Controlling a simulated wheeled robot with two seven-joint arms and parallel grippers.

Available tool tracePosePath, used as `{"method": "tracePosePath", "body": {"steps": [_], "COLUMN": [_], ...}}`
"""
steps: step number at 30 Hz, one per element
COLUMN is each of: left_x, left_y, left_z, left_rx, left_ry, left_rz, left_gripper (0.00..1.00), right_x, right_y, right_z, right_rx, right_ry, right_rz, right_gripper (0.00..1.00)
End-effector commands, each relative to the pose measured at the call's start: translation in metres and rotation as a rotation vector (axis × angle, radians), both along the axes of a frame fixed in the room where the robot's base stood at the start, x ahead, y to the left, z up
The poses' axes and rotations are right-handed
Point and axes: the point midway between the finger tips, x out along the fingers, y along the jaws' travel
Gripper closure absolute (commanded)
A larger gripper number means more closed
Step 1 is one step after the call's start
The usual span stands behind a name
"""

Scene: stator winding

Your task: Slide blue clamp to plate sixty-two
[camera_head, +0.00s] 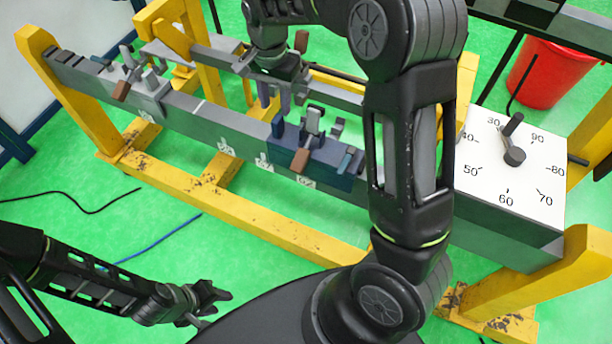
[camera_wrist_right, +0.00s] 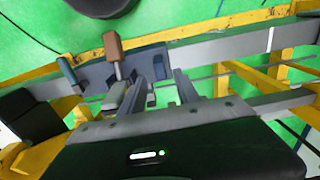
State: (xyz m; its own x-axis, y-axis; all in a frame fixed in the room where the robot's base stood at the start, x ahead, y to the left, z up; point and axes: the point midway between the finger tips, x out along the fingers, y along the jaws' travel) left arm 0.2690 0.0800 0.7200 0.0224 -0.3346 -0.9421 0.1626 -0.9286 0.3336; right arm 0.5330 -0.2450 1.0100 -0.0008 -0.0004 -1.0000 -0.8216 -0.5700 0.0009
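The blue clamp (camera_head: 340,172) sits on the grey rail, with a brown-tipped handle (camera_head: 300,160) and grey upright parts on top. In the right wrist view, its blue body (camera_wrist_right: 96,78) and brown handle (camera_wrist_right: 112,44) lie just beyond the fingers. My right gripper (camera_head: 274,98) points down behind the clamp's left end. Its two fingers (camera_wrist_right: 160,92) are apart; whether they touch the clamp is unclear. My left gripper (camera_head: 212,305) is open and empty at the lower left, away from the rail.
A grey clamp (camera_head: 150,90) sits at the rail's left part. A white dial board (camera_head: 510,175) with a black pointer stands at the right end. Yellow frame beams (camera_head: 250,212) run below. A red bucket (camera_head: 555,70) stands behind. My right arm hides part of the rail.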

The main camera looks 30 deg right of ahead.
Motion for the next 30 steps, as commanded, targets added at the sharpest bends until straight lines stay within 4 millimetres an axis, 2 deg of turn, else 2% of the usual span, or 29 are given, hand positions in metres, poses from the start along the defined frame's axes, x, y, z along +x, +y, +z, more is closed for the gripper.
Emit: {"method": "tracePosePath", "body": {"steps": [1, 3, 7, 26, 28, 30], "left_x": [0.000, 0.000, 0.000, 0.000, 0.000, 0.000], "left_y": [0.001, 0.001, 0.001, 0.001, 0.001, 0.001], "left_z": [0.006, 0.006, 0.008, 0.007, 0.007, 0.007], "left_rx": [0.001, 0.002, 0.002, 0.003, 0.003, 0.003], "left_ry": [0.001, 0.003, 0.004, 0.003, 0.003, 0.002], "left_rz": [0.000, 0.000, 0.000, 0.000, 0.000, 0.001], "left_gripper": [0.62, 0.62, 0.62, 0.62, 0.62, 0.62], "right_x": [0.001, 0.001, 0.000, 0.000, 0.005, 0.019], "right_y": [0.000, 0.000, 0.000, 0.000, 0.000, 0.003], "right_z": [0.010, 0.017, 0.025, 0.026, 0.026, 0.026], "right_rx": [0.000, 0.000, 0.000, 0.000, 0.001, 0.005], "right_ry": [-0.002, -0.004, -0.001, -0.001, -0.020, -0.079], "right_rz": [0.000, 0.000, 0.000, 0.011, 0.045, 0.105], "right_gripper": [0.62, 0.62, 0.62, 0.62, 0.62, 0.62]}}
